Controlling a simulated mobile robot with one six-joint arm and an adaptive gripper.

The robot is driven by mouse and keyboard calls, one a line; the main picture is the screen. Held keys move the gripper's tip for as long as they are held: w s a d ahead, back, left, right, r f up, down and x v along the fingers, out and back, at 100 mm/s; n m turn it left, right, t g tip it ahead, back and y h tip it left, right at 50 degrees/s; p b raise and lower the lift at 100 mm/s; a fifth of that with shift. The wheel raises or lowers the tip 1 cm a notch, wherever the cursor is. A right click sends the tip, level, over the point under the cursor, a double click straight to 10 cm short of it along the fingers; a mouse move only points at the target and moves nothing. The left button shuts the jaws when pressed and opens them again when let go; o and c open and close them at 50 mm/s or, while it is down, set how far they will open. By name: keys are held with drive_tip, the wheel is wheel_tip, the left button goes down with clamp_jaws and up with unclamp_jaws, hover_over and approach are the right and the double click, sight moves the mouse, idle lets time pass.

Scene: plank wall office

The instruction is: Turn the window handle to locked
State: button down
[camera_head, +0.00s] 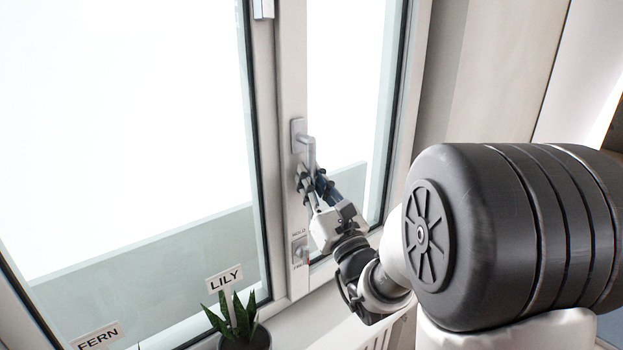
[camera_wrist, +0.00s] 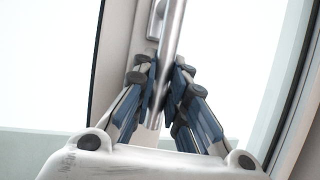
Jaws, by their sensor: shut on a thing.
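The window handle (camera_head: 309,147) is a silver lever on a plate (camera_head: 298,129) on the window frame's middle upright. Its lever points down. My gripper (camera_head: 316,179) is shut on the lower part of the lever. In the wrist view the lever (camera_wrist: 172,35) runs down between the two fingers of my gripper (camera_wrist: 165,90), with a finger on each side. The fingers hide part of the lever in the head view.
A potted plant (camera_head: 243,330) labelled LILY (camera_head: 225,279) stands at the lower left. A FERN label (camera_head: 97,338) is farther left. The glass pane (camera_head: 130,120) fills the left.

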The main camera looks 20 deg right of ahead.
drive_tip(key=c, duration=1.6)
unclamp_jaws()
